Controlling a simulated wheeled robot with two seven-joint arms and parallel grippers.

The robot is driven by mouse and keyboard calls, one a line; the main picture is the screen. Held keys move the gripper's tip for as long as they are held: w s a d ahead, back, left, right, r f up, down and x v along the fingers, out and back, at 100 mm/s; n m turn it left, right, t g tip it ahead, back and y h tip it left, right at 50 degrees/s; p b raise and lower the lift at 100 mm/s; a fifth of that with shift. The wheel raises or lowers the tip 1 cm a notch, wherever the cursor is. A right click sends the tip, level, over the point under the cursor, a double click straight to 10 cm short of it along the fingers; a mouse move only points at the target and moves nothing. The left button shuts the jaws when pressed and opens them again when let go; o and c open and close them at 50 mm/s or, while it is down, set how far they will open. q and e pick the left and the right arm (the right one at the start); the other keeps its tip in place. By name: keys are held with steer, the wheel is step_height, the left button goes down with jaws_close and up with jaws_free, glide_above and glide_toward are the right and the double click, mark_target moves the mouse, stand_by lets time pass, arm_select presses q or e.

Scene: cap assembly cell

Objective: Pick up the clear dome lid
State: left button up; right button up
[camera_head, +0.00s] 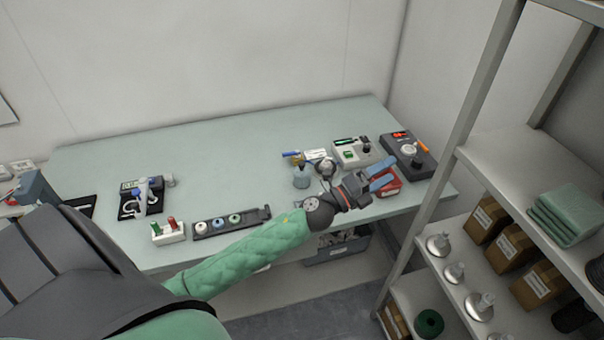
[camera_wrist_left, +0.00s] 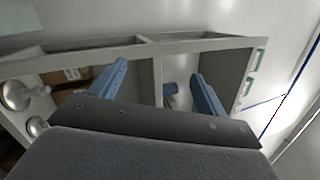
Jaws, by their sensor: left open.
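Several shiny, dome-shaped pieces with knobs stand on the lower shelf at right, one of them near the rack post (camera_head: 438,244). I cannot tell which, if any, is the clear dome lid. Similar round pieces show at the left edge of the left wrist view (camera_wrist_left: 15,95). My left gripper (camera_head: 386,174) has blue fingers and is open, with nothing seen between them. It hangs over the right end of the table, above a red bin (camera_head: 391,189), well apart from the dome pieces. Its spread fingers also show in the left wrist view (camera_wrist_left: 158,72). My right gripper is out of view.
The metal rack (camera_head: 452,190) at right holds brown boxes (camera_head: 510,247). The table's back middle is clear.

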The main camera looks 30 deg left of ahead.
arm_select(q)
steer(key=d+m+g+h, duration=0.3)
steer(key=m+g+h, duration=0.15)
steer(key=m, duration=0.35)
steer(key=m+g+y, duration=1.4)
steer(key=y, duration=0.2)
glide_above(302, 163)
steer(key=f, duration=0.7)
steer(key=s+f, duration=0.1)
steer(key=f, duration=0.2)
steer(key=shift+f, duration=0.15)
step_height(302, 163, down, 2)
steer(key=shift+w+f+b, duration=0.1)
steer(key=shift+b, duration=0.2)
steer(key=f, duration=0.5)
steer(key=shift+w, duration=0.4)
steer(key=shift+f, duration=0.2)
steer(key=c, duration=0.9)
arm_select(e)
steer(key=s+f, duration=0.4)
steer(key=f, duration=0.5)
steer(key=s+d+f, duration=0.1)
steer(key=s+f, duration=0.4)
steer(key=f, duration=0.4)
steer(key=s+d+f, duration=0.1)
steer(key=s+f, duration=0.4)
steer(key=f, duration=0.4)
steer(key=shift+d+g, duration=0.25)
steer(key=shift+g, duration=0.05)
